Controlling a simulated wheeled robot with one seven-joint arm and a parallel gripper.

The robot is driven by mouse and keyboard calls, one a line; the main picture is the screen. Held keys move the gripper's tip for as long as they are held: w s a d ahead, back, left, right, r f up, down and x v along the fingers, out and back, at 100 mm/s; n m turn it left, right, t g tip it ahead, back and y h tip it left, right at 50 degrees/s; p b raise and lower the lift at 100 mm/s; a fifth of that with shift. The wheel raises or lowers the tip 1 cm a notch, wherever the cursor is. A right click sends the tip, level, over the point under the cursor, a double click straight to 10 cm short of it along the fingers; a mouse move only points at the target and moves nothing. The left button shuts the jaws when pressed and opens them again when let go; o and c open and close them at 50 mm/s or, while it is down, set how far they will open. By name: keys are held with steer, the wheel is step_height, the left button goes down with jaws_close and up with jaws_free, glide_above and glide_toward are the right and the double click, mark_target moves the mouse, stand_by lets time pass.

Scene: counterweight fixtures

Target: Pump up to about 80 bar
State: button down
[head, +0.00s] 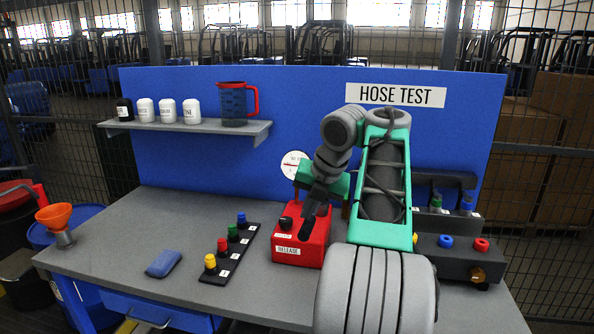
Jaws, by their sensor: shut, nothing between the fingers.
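A red hand pump (306,252) with a RELEASE label stands on the grey bench, with a black knob (286,223) on its top left. A round white gauge (294,163) shows behind it; its right side is partly covered by my arm, and its reading is too small to tell. My gripper (307,226) is shut and empty, pointing down over the right part of the pump. I cannot tell whether it touches the pump. The pump's handle cannot be told apart from my dark gripper and arm here.
A strip with coloured caps (229,254) lies left of the pump, and a blue pad (164,263) lies farther left. A dark block (460,262) with coloured fittings stands at right. A shelf (185,127) holds bottles and a jug (234,103). The bench's left part is mostly clear.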

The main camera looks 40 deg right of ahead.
steer(key=shift+f+b, duration=4.05)
steer(key=shift+f, duration=0.2)
step_height(320, 180, up, 12)
steer(key=p, duration=1.1)
